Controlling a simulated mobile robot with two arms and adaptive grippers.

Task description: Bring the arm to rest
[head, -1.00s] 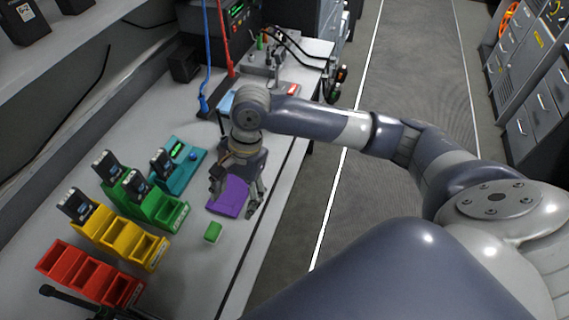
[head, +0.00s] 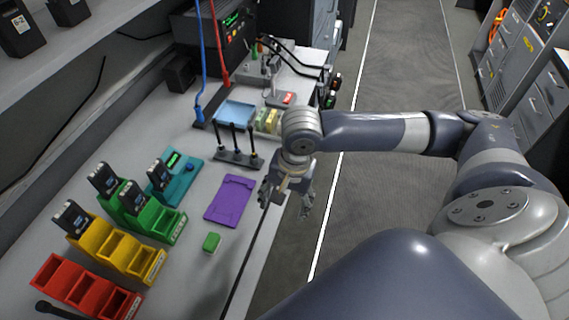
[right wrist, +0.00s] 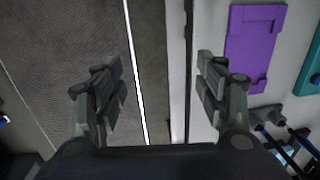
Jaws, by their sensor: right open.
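My right gripper (head: 287,200) hangs over the front edge of the bench in the head view, to the right of the purple tray (head: 231,200). It is open, and nothing shows between its fingers in the right wrist view (right wrist: 160,100), only the bench edge and floor below. The purple tray (right wrist: 254,45) lies flat on the bench, apart from the fingers. My right arm reaches in from the right, bent at the elbow. My left gripper cannot be made out; only a dark piece shows at the lower left of the head view.
Red (head: 85,290), yellow (head: 118,255) and green bins (head: 160,222) line the bench, some holding dark devices. A green block (head: 211,242), a teal station (head: 175,180), a black rack (head: 238,158) and a blue tray (head: 236,112) are nearby. The aisle floor (head: 400,90) is clear.

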